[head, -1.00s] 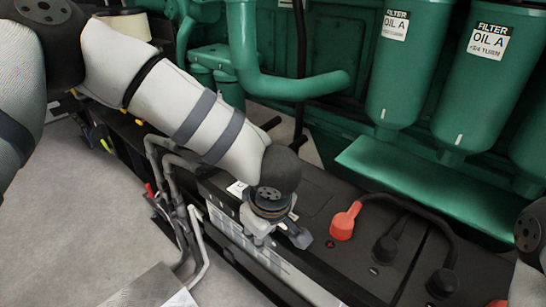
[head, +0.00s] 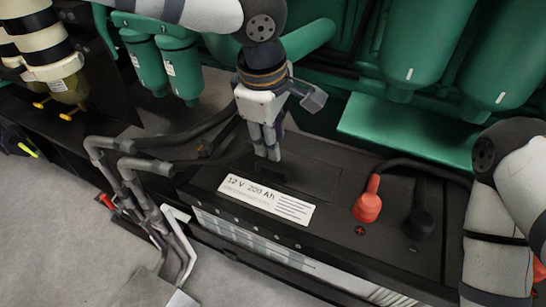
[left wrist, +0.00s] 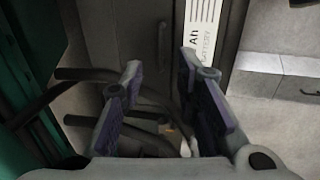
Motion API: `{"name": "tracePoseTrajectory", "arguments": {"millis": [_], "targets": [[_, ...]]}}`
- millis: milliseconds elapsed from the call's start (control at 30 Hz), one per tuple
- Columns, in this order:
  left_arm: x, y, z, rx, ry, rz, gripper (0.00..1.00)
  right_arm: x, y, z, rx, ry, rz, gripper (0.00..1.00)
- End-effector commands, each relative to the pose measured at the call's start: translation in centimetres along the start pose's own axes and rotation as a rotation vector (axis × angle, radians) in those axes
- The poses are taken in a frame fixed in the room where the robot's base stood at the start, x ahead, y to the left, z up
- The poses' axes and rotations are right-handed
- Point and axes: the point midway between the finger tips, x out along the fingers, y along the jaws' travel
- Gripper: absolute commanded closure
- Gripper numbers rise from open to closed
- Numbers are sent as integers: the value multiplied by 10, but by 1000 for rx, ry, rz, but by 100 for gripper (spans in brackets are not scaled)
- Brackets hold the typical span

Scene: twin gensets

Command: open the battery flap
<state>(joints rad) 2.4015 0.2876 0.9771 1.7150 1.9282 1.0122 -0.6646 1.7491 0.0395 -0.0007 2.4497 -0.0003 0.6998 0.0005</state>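The black battery (head: 330,215) lies below the green engine, with a white "12 V 200 Ah" label (head: 265,200) on its top. A dark rectangular panel (head: 318,178) is outlined behind the label and looks flat; I cannot tell for sure that it is the flap. My left gripper (head: 268,157) points down just above the battery top, behind the label. In the left wrist view, the left gripper (left wrist: 162,95) has its fingers apart with nothing between them. The label (left wrist: 203,35) shows beyond the right finger. My right arm is at the right edge; its gripper is out of view.
A red terminal boot (head: 367,203) and a black boot (head: 420,220) with cables stand right of the label. Grey pipes (head: 135,185) run at the battery's left. Green filters (head: 405,50) and a green ledge (head: 405,130) overhang behind. Open floor (head: 60,230) lies lower left.

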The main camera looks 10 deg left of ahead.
Motion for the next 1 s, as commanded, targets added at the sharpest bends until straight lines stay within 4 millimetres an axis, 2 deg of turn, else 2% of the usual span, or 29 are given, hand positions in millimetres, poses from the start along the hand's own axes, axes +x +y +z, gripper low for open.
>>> {"name": "tracePoseTrajectory", "arguments": {"millis": [33, 200, 367, 700, 833, 1000], "targets": [[19, -2, 0, 0, -1, -10, 71, 5, 0, 3, 0, -15, 1, 60], [61, -2, 0, 0, -1, -8, 71, 12, 0, 7, -1, -33, 1, 60], [84, -1, 0, -2, 1, -4, 71, 15, 0, 8, -1, -41, 2, 60], [89, 0, 0, -1, 1, 0, 71, 15, 0, 8, -1, -41, 2, 60], [89, 0, 0, -1, 1, 0, 100, 15, 0, 8, -1, -41, 2, 60], [89, 0, -1, -1, 1, 0, 100, 15, 0, 8, -2, -41, 2, 60]]}}
